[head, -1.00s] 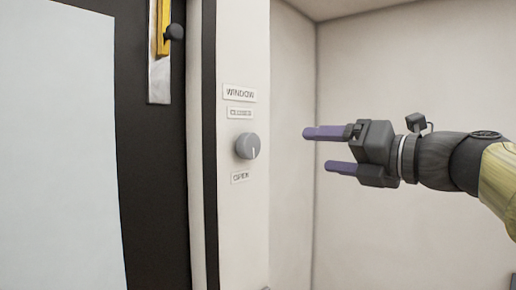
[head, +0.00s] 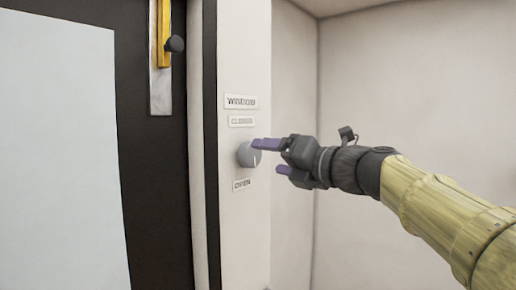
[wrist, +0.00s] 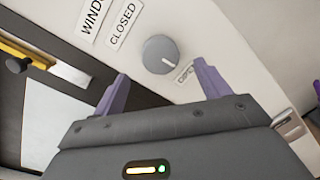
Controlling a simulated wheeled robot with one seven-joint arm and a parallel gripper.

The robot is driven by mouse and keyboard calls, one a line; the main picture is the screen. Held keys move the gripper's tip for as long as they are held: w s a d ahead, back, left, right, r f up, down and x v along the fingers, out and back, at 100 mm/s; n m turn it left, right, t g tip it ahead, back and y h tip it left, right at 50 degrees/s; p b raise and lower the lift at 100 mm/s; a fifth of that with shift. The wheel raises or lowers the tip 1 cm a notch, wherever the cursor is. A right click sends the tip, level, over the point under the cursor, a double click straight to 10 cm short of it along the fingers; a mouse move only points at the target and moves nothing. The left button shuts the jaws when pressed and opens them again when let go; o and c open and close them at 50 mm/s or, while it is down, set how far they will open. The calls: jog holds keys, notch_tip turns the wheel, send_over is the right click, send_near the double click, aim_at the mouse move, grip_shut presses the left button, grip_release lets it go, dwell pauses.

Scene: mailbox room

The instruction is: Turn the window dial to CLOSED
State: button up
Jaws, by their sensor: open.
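The window dial (head: 246,156) is a round grey knob on the pale post, with a white pointer line aimed down toward the OPEN label (head: 242,184). The CLOSED label (head: 242,121) is above it, under the WINDOW sign (head: 241,101). My gripper (head: 269,156) is open and empty, just right of the dial. Its upper purple finger overlaps the dial's upper right edge in the head view. In the wrist view the dial (wrist: 159,54) shows whole, ahead of and between the two fingertips (wrist: 161,70). I cannot tell whether a finger touches it.
A dark door frame (head: 155,190) with a large pale panel (head: 55,150) stands at the left. A yellow bar with a black knob (head: 174,44) is at its top. Bare walls (head: 420,90) leave free room on the right.

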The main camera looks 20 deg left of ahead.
aim_at(254, 155)
jog(key=p+x, duration=0.1)
jog(key=x, duration=0.4)
jog(key=shift+w+a+p, duration=0.2)
jog(key=shift+a+p, duration=0.05)
jog(key=shift+p, duration=0.05)
jog(key=shift+d, duration=0.1)
jog(key=c, duration=1)
